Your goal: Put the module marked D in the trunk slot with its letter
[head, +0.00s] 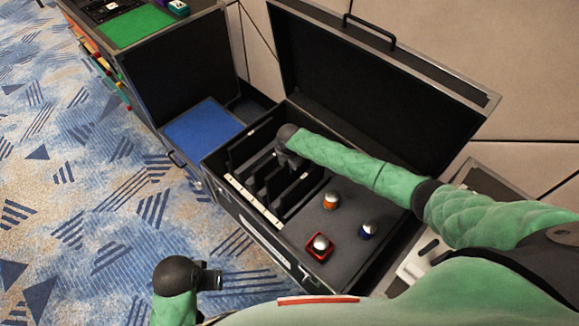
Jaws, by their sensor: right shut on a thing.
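The open black trunk (335,278) stands in the middle, with a row of slots between dark dividers on its left side. A white label strip (252,202) runs along the slots; its letters are too small to read. My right gripper (291,161) is over the far end of the slot row, pointing down and shut on a dark module. The module is mostly hidden by the gripper and blends with the dividers, and I see no letter D on it. My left gripper (211,280) is low at the front, outside the trunk; its jaws are too small to judge.
Orange (331,200), blue (368,230) and red (320,246) items with silver balls sit in the trunk's right part. The raised lid (375,75) stands behind. A blue-topped case (203,131) and a green-topped cabinet (135,27) are left. Carpet is clear front left.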

